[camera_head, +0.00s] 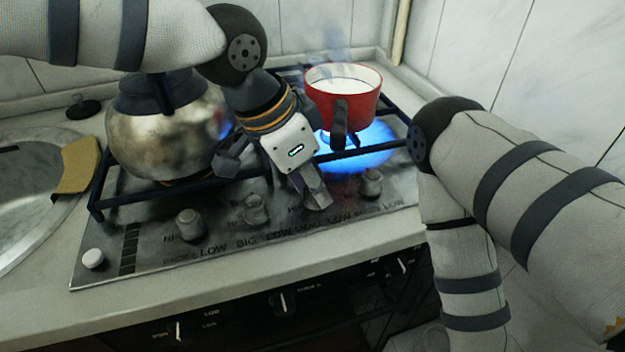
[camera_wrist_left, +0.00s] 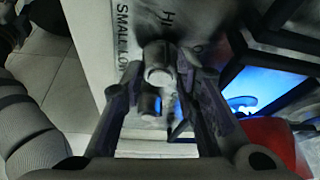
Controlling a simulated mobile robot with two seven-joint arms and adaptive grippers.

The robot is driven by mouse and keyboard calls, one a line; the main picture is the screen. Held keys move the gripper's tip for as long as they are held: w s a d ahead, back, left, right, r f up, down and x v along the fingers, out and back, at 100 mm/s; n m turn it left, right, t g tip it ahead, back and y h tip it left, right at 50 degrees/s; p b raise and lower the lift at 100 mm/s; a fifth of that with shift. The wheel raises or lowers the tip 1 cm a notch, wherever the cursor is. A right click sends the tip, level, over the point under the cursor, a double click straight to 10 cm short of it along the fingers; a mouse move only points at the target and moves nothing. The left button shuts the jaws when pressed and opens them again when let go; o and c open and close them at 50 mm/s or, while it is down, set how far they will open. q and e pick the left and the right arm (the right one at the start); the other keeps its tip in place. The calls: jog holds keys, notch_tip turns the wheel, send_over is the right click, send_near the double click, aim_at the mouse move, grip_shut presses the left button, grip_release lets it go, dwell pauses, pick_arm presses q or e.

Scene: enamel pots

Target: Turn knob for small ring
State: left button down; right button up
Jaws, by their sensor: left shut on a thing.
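My left gripper (camera_head: 316,198) reaches down onto the stove's front panel, its fingers shut on a grey knob (camera_wrist_left: 158,62). In the left wrist view, the knob sits between the two fingertips, beside printed letters reading "SMALL" and "LOW". In the head view my fingers mostly hide this knob. Another knob (camera_head: 371,182) stands just to its right and also shows in the left wrist view (camera_wrist_left: 150,105). Two more knobs, one (camera_head: 190,224) further left and one (camera_head: 256,208) nearer, are free. My right arm shows at the right, but its gripper is out of view.
A red pot (camera_head: 345,92) of white liquid stands over a blue flame (camera_head: 362,150) behind the knobs, its handle close to my left gripper. A metal kettle (camera_head: 150,135) stands on the left.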

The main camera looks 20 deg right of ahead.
jog(key=shift+f, duration=0.1)
pick_arm(q)
jog(key=m+g+b, duration=0.1)
jog(key=m, duration=0.1)
jog(key=m+g, duration=0.1)
jog(key=m, duration=0.2)
jog(key=shift+w+f+m+b, duration=0.2)
jog(key=shift+m+b, duration=0.1)
jog(key=shift+b, duration=0.05)
jog(key=m+g, duration=0.1)
jog(key=m, duration=0.1)
jog(key=m+g+b, duration=0.1)
jog(key=m, duration=0.2)
jog(key=shift+w+d+r+y, duration=0.1)
jog(key=shift+r+y, duration=0.05)
jog(key=shift+y, duration=0.25)
pick_arm(e)
jog(key=shift+g, duration=0.7)
jog(key=s+f, duration=0.3)
jog(key=s, duration=0.1)
jog(key=shift+f, duration=0.35)
pick_arm(q)
jog(key=shift+m, duration=0.3)
jog(key=c, duration=1.3)
grip_release()
jog(key=v, duration=1.2)
